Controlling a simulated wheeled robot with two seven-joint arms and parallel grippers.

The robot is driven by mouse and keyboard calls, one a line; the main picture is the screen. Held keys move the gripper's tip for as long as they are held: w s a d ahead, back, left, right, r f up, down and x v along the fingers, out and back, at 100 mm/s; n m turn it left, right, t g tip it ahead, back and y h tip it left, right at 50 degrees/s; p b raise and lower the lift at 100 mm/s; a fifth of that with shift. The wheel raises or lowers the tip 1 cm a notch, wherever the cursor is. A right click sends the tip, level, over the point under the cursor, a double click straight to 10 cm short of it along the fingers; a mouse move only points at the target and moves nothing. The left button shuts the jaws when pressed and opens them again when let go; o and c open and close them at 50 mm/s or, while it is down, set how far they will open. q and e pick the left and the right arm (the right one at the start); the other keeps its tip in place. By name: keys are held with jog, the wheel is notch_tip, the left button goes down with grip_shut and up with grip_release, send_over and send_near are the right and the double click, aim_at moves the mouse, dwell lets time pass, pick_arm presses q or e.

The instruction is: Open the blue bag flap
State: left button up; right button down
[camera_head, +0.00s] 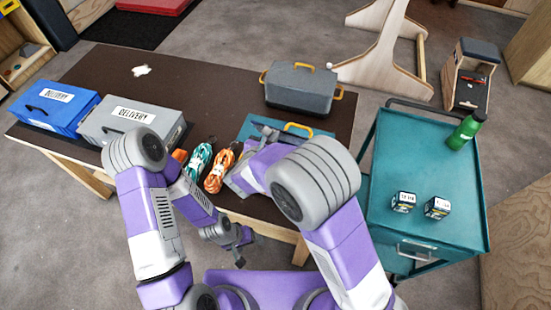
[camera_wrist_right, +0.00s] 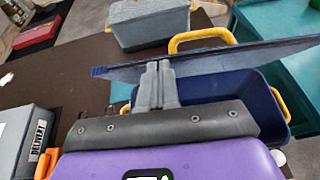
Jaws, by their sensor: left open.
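The blue bag with yellow handles stands on the brown table, largely hidden by my right arm in the head view. Its dark inside (camera_wrist_right: 215,100) shows in the right wrist view. Its flap (camera_wrist_right: 235,56) is raised there as a thin blue panel, seen nearly edge-on; it also shows in the head view (camera_head: 318,137). My right gripper (camera_wrist_right: 158,66) has its fingers together over the opening, against or just in front of the flap; I see no flap clearly between them. My left gripper (camera_head: 238,252) is open and empty in front of the table edge.
A grey bag (camera_head: 298,88) stands behind the blue bag. Teal (camera_head: 199,163) and orange (camera_head: 219,170) rope bundles lie left of it. Grey (camera_head: 135,122) and blue (camera_head: 53,108) delivery boxes are farther left. A teal cart (camera_head: 430,180) stands at right.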

jog(key=w+r+g+p, duration=0.1)
jog(key=p, duration=0.1)
jog(key=w+d+r+g+p, duration=0.1)
jog(key=w+p, duration=0.1)
jog(key=shift+w+d+r+y, duration=0.2)
jog(key=shift+w+y, duration=0.1)
jog(key=shift+y, duration=0.1)
jog(key=shift+w+d+g+p, duration=0.1)
jog(key=shift+w+g+p, duration=0.2)
jog(key=shift+g+p, duration=0.15)
jog(key=shift+w+d+p, duration=0.3)
jog(key=shift+w+p, duration=0.1)
jog(key=shift+w, duration=0.5)
jog(key=shift+s+a, duration=0.1)
jog(key=shift+s, duration=0.1)
jog(key=f+b+v, duration=0.1)
jog(key=v, duration=1.1)
jog(key=shift+s+r, duration=0.25)
jog(key=shift+s, duration=0.45)
